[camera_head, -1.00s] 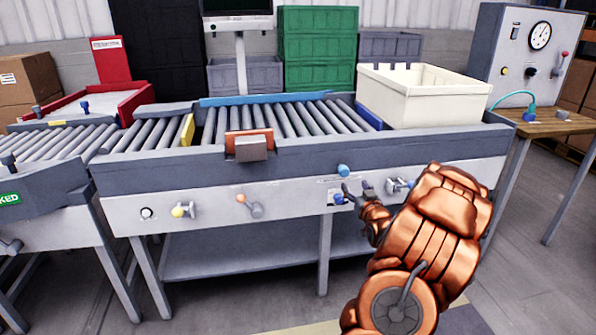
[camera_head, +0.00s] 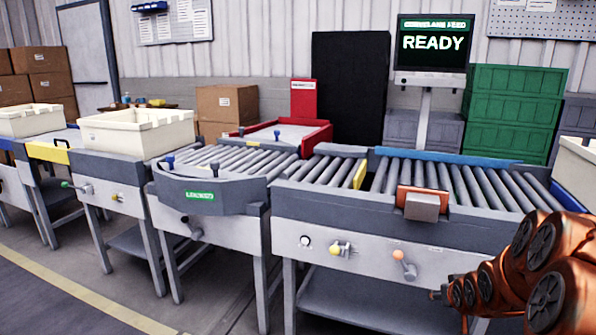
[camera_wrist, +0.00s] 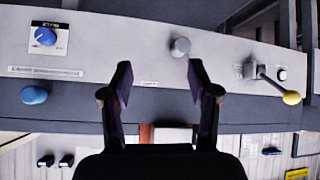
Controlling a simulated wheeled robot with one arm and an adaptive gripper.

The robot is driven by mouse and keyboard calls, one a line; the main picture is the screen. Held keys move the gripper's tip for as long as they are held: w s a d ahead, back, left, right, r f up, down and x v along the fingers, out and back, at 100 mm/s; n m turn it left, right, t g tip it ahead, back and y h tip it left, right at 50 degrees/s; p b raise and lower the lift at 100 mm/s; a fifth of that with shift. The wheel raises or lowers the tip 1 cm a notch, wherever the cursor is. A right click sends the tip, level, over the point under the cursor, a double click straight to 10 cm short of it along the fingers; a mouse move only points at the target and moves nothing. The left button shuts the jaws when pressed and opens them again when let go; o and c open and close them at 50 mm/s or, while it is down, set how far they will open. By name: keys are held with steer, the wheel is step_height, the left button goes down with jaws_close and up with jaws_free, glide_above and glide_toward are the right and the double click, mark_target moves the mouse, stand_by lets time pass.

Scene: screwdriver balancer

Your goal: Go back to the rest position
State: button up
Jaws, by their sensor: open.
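My copper-coloured arm is at the lower right of the head view, partly cut off by the edge. My gripper is seen clearly in the wrist view (camera_wrist: 160,82), open and empty, its two dark fingers apart. It faces the grey front panel (camera_head: 455,268) of the roller conveyor, touching no control that I can see. Beyond the fingertips in the wrist view is a grey knob (camera_wrist: 180,47). A yellow-tipped lever (camera_wrist: 290,97) lies to its right, and a blue dial (camera_wrist: 46,37) and a blue button (camera_wrist: 34,95) to its left.
A monitor (camera_head: 433,43) reads READY. A curved roller unit (camera_head: 213,193) and cream bins (camera_head: 138,133) stand to the left. Green crates (camera_head: 512,110) and a black panel (camera_head: 350,88) are behind. Floor at the lower left is clear.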

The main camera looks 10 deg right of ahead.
steer(key=s+a+r+n+g+y, duration=0.1)
steer(key=s+a+g, duration=0.2)
steer(key=s+a, duration=0.5)
steer(key=s+a+n+g+y, duration=0.1)
steer(key=s+a+g+y, duration=0.2)
steer(key=a, duration=0.9)
steer(key=s+a+r+n+g, duration=0.1)
steer(key=s+a+r+g, duration=0.15)
steer(key=s+a, duration=0.55)
steer(key=s+a+r+n+g, duration=0.1)
steer(key=s+a+g, duration=0.3)
steer(key=s, duration=0.7)
step_height(320, 180, up, 25)
steer(key=s+t+p, duration=0.2)
steer(key=p, duration=2.1)
steer(key=shift+a+p, duration=0.35)
steer(key=shift+p, duration=0.05)
steer(key=shift+f, duration=0.15)
